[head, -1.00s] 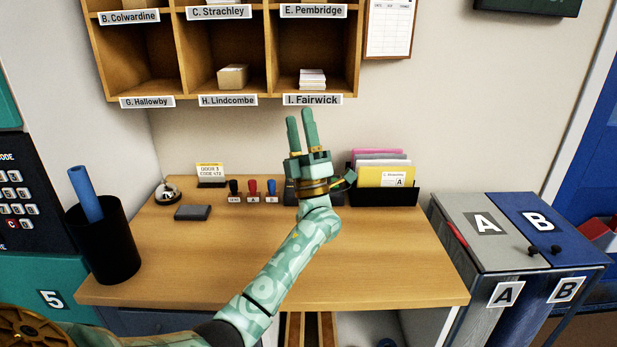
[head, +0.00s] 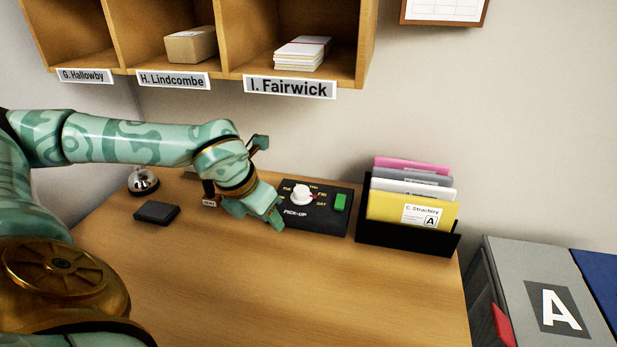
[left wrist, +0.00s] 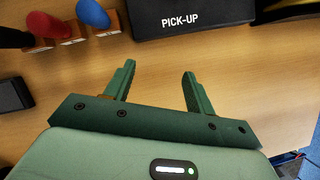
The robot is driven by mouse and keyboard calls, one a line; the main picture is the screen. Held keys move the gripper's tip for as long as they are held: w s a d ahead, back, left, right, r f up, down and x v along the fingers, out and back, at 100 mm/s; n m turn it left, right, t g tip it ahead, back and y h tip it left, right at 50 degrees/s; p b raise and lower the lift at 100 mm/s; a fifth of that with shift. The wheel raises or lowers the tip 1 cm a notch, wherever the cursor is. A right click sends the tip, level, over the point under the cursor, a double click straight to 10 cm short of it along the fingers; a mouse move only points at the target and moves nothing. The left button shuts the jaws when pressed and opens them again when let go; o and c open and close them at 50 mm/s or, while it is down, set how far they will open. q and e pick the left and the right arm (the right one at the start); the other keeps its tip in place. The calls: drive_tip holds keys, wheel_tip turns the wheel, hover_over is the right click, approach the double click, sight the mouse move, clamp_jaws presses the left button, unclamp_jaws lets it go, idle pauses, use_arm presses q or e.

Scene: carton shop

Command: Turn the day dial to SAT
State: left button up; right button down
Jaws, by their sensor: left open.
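The day dial (head: 301,194) is a white knob on a black box (head: 330,222) marked PICK-UP, with small day labels around it. SAT is at its lower right; I cannot tell where the knob points. My left gripper (head: 264,213) is just left of the box, pointing down at the desk, open and empty. In the left wrist view my left gripper (left wrist: 158,70) has its fingers spread over bare desk, with the PICK-UP edge of the box (left wrist: 195,20) ahead of them. The dial is outside that view. My right gripper is not in view.
A green button (head: 340,202) sits on the box right of the dial. A black file holder (head: 405,238) stands right of it. Stamps with blue (left wrist: 92,14) and red (left wrist: 42,24) handles are left of the box. A bell (head: 143,182) and dark pad (head: 157,212) lie left. The front desk is clear.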

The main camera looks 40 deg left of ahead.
sight(300, 190)
use_arm(q)
drive_tip(key=shift+w+a+r+n, duration=0.2)
drive_tip(key=shift+w+n, duration=0.1)
drive_tip(key=shift+w, duration=1.1)
drive_tip(key=w, duration=0.3)
drive_tip(key=w+a, duration=0.1)
drive_tip(key=w, duration=0.2)
drive_tip(key=w+f+b, duration=0.1)
drive_tip(key=w, duration=0.2)
drive_tip(key=shift+a, duration=0.25)
drive_tip(key=shift+f, duration=0.2)
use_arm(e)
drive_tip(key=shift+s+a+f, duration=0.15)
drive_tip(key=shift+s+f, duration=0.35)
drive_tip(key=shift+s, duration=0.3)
use_arm(q)
drive_tip(key=c, duration=1)
drive_tip(key=shift+o, duration=0.2)
drive_tip(key=shift+r, duration=0.1)
